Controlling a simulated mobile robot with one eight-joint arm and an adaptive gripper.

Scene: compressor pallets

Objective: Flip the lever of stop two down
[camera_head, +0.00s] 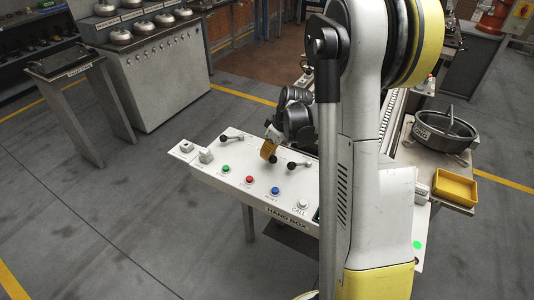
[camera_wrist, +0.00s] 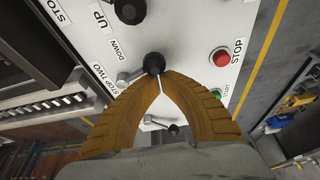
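The stop two lever (camera_wrist: 135,73) is in the middle of the wrist view, a short metal arm with a black ball knob (camera_wrist: 154,63), beside the partly covered "STOP TWO" label (camera_wrist: 103,88). My gripper (camera_wrist: 160,75) has orange-brown ribbed fingers. Their tips meet with only a thin gap at the knob's lower edge. I cannot tell whether they touch the knob; it does not appear clasped. In the head view, my gripper (camera_head: 267,151) is over the white panel (camera_head: 215,172), between two visible levers, hiding the middle one.
Neighbouring levers stand at left (camera_head: 230,137) and right (camera_head: 297,165) of my gripper. Along the panel's front are green (camera_head: 226,169), red (camera_head: 249,180), blue (camera_head: 275,190) and white (camera_head: 303,204) buttons. A yellow tray (camera_head: 456,188) is at right. Open floor lies left.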

